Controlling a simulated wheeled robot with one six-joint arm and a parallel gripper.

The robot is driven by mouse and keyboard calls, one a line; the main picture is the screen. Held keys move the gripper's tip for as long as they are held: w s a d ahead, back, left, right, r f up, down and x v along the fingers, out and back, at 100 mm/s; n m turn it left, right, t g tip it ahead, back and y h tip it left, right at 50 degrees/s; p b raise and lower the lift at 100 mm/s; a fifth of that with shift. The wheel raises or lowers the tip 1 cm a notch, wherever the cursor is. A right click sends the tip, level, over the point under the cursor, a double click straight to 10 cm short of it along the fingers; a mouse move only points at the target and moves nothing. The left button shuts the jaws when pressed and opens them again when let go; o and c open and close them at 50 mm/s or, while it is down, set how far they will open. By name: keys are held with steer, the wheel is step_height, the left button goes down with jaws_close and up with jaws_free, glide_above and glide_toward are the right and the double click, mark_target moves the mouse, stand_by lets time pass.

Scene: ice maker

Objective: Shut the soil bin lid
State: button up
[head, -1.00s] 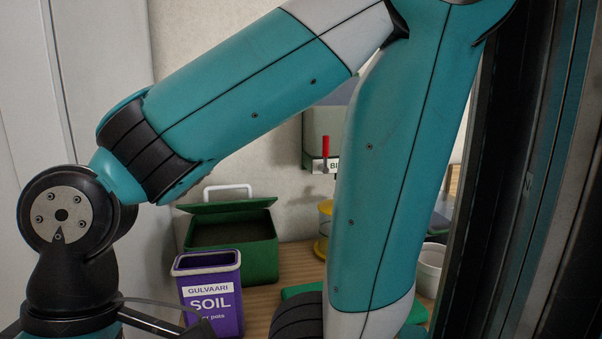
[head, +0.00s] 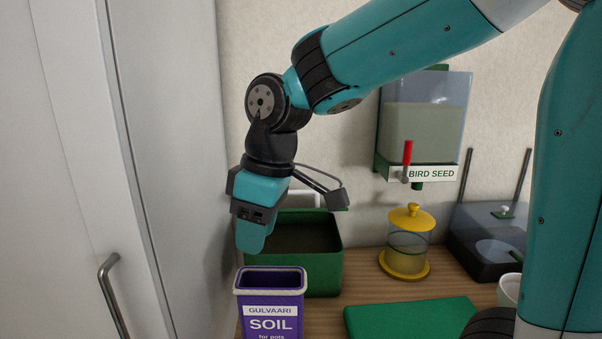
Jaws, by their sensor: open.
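The soil bin (head: 325,264) is a green box standing on the wooden counter against the wall. Its top is open and dark soil shows inside. A white handle (head: 308,195) shows above its back edge; the lid there is mostly hidden behind my gripper and wrist. My gripper (head: 250,246) points down, open and empty, in front of the bin's left side in the picture. Its fingers are seen edge-on, so one covers the other. I cannot tell the exact gap between gripper and bin.
A purple soil container (head: 271,305) stands in front of the bin, below my gripper. A cabinet door with a handle (head: 114,297) is close on the left. A yellow-lidded jar (head: 408,245), a green board (head: 410,316), a bird seed dispenser (head: 425,130) and a dark appliance (head: 487,240) are rightward.

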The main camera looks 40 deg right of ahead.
steer(key=w+d+r+n+h+p, duration=0.1)
steer(key=w+d+r+p, duration=0.35)
steer(key=w+d, duration=0.6)
steer(key=w+d+r+n+h+p, duration=0.1)
steer(key=w+d+r+h+p, duration=0.15)
steer(key=w+d+r, duration=0.6)
steer(key=shift+y, duration=0.35)
steer(key=w+f+p, duration=0.1)
steer(key=f, duration=0.5)
steer(key=w+d+f+p, duration=0.1)
steer(key=f, duration=0.5)
steer(key=w+d+f+p, duration=0.1)
steer(key=f+p, duration=0.1)
steer(key=f, duration=0.5)
steer(key=shift+d, duration=0.2)
steer(key=shift+f, duration=0.1)
jaws_close()
